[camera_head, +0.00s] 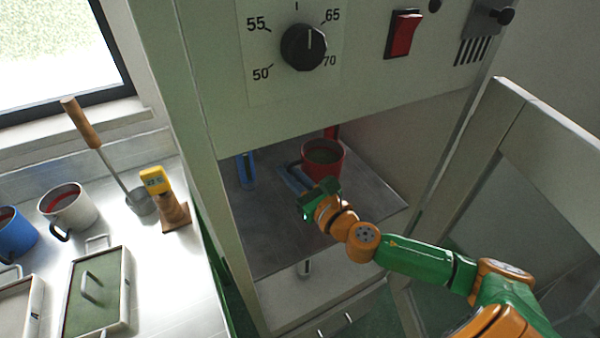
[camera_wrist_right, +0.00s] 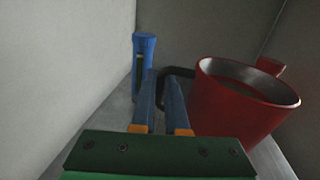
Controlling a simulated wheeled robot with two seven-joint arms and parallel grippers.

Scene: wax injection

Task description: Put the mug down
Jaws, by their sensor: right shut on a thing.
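The red mug (camera_head: 322,158) is inside the open cabinet, over the grey shelf (camera_head: 270,225), with dark greenish contents. It also shows at the right of the right wrist view (camera_wrist_right: 240,100), with its black handle (camera_wrist_right: 168,76) toward the fingers. My right gripper (camera_head: 298,178) reaches in from the right, its blue fingers (camera_wrist_right: 163,95) shut on the handle. The mug looks about upright in the head view. Whether its base touches the shelf is hard to tell. My left gripper is not in view.
A blue upright object (camera_head: 247,170) stands left of the mug, with a red one (camera_head: 331,132) behind it. The cabinet door (camera_head: 500,160) stands open at right. The left counter holds a white mug (camera_head: 68,207), blue mug (camera_head: 14,232), ladle (camera_head: 100,150) and yellow-topped device (camera_head: 156,180).

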